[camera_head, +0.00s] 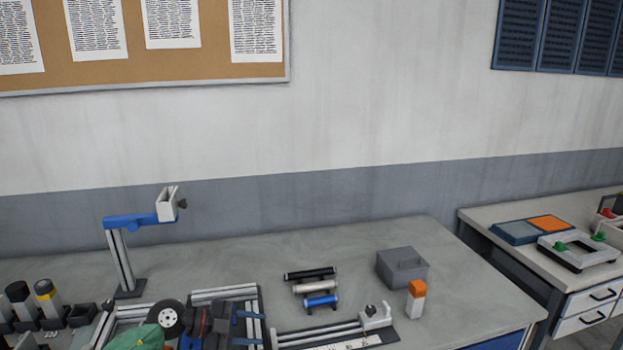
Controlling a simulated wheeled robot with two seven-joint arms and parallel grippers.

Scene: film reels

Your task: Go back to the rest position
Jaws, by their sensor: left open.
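My left gripper (250,328) is low in the head view, left of centre, over the front part of the grey workbench (205,265). Its two blue fingers point right and stand apart, with nothing seen between them. Metal rails (225,294) lie just behind and around it. A dark round piece with a pale hub (169,318) and a green piece (137,337) show beside it on the left; I cannot tell what they belong to. My right gripper is not in view.
A rack holds black, white and blue rollers (321,301). A blue-armed post (122,260) stands left. The bench's back middle is clear.

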